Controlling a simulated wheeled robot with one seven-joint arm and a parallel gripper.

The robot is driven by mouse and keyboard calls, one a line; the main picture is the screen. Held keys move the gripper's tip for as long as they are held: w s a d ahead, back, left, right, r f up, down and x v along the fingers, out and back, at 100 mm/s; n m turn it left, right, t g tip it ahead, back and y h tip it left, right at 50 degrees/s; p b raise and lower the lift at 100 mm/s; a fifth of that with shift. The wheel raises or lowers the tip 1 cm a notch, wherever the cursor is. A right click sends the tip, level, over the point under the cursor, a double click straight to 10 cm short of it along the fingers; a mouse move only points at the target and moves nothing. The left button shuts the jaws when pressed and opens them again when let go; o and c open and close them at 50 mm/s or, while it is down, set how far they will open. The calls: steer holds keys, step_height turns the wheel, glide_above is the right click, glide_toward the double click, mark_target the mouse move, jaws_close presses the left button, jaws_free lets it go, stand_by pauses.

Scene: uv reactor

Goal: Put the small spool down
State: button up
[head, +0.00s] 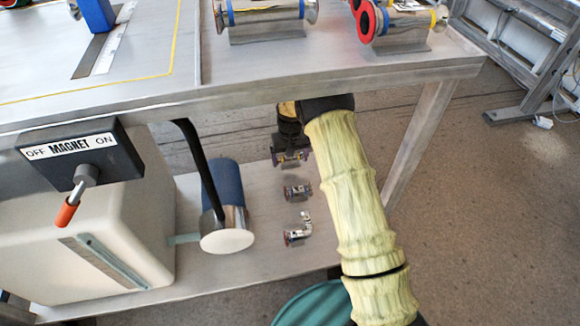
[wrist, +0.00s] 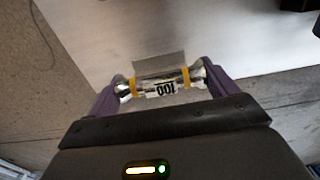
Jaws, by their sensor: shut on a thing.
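The small spool (wrist: 160,86) is a shiny metal piece with yellow bands and a white label reading 100. In the wrist view it lies crosswise between the purple fingers of my gripper (wrist: 162,82), which is shut on its two ends. In the head view my gripper (head: 290,150) is below the tabletop and over the far part of the lower shelf (head: 275,262), with the spool (head: 291,157) partly hidden under it. A grey rectangular patch (wrist: 158,64) shows just beyond the spool. I cannot tell whether the spool touches the shelf.
Nearer on the shelf stand another small fitting (head: 298,191) and an elbow fitting (head: 297,236). A blue-and-metal cylinder (head: 228,205) and a white box (head: 90,240) are to the left. The tabletop edge (head: 340,82) is above my gripper; a table leg (head: 418,140) is right.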

mark_target(290, 164)
step_height(290, 164, down, 4)
steer(key=b, duration=0.2)
steer(key=shift+r+b, duration=0.1)
steer(key=shift+b, duration=0.25)
steer(key=shift+r, duration=0.1)
steer(key=o, duration=1)
steer(key=shift+o, duration=0.2)
step_height(290, 164, up, 8)
steer(key=p, duration=0.5)
steer(key=shift+f, duration=0.25)
